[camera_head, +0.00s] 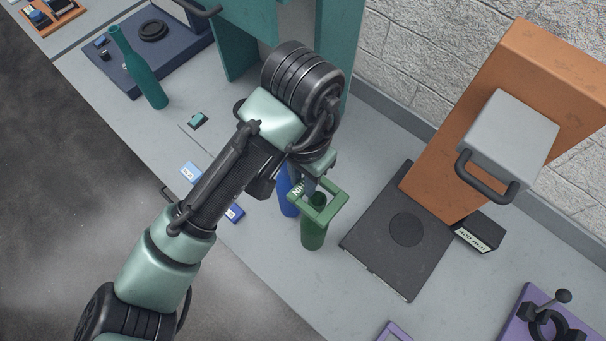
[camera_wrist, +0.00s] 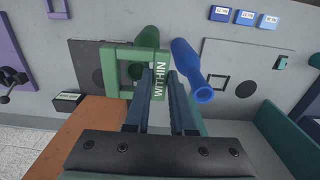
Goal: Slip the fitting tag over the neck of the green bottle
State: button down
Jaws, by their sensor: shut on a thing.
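My gripper (camera_head: 318,168) is shut on a green square tag (camera_head: 330,210) lettered "WITHIN"; its fingers also show in the wrist view (camera_wrist: 162,85), gripping the lettered side of the tag (camera_wrist: 117,73). The green bottle (camera_head: 313,236) stands upright on the grey bench under the tag. Its neck shows within the tag's opening in both views; in the wrist view the bottle body (camera_wrist: 149,38) shows beyond the tag. I cannot tell whether the tag is around the neck or just above it.
A blue bottle (camera_head: 286,192) stands close beside the green one, partly hidden by my arm. A dark plate (camera_head: 375,245) and an orange press frame (camera_head: 520,80) are to the right. A teal bottle (camera_head: 140,68) stands far left. Small labelled blocks (camera_head: 191,172) lie near the front edge.

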jog(key=shift+f, duration=0.15)
jog(key=c, duration=0.7)
grip_release()
notch_tip(320, 180, up, 13)
jog(key=shift+r, duration=0.1)
dwell(0.8)
